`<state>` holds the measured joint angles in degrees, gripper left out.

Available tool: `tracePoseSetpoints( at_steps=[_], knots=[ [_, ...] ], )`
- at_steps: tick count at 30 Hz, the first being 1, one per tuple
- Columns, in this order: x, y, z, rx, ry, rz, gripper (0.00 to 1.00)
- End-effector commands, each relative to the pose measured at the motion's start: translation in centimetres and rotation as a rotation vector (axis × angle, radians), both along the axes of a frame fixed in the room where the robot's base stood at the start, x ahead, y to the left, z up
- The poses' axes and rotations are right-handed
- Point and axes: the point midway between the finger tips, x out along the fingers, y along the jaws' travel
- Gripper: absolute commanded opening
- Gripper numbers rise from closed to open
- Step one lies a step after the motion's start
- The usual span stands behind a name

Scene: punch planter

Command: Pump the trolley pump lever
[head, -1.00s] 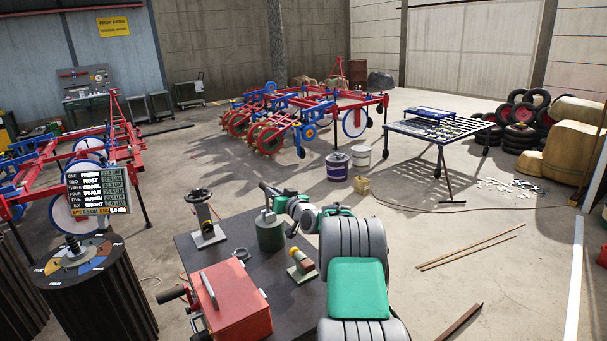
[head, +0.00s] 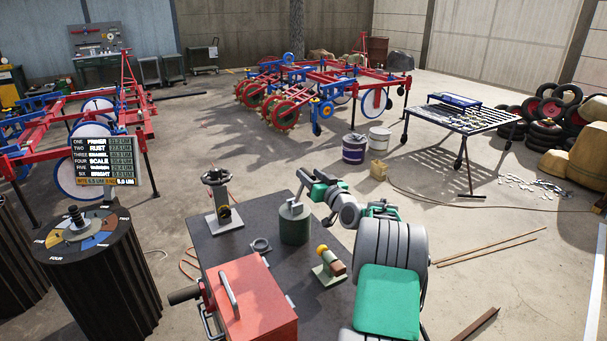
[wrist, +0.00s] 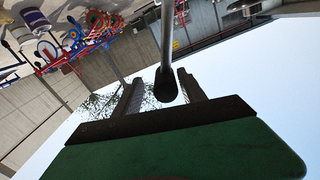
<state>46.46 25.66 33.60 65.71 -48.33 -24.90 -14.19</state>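The trolley (head: 215,250) has a dark top in front of me. On it stands a dark green cylinder (head: 295,228) with a grey top, which looks like the pump. My gripper (head: 302,177) is just above this cylinder in the head view, at the end of my arm. In the wrist view my gripper (wrist: 162,88) shows two dark fingers spread apart. A grey lever rod (wrist: 167,35) with a black end grip (wrist: 168,84) comes from the top of that view. The grip appears between the fingers; I cannot tell whether it is touching them.
On the trolley are a red box (head: 255,305) with a handle, a valve wheel on a stand (head: 220,205) and a small brass-topped fitting (head: 327,265). A dial drum (head: 95,285) stands at left. Buckets (head: 354,148) and a slatted table (head: 462,122) stand beyond.

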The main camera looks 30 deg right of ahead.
Motion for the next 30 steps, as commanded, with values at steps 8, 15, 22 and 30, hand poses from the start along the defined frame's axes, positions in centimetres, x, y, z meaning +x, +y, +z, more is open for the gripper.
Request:
tracePoseSetpoints(
  at_steps=[8,15,22,30],
  knots=[
    [0.2,0.9,0.0,0.002,0.001,0.013,0.49],
    [-4.2,0.8,-0.2,0.002,0.002,0.006,0.49],
    [-7.4,0.9,-0.1,0.002,0.002,0.006,0.49],
    [-7.6,0.9,-0.1,0.003,0.003,0.007,0.49]
  ],
)
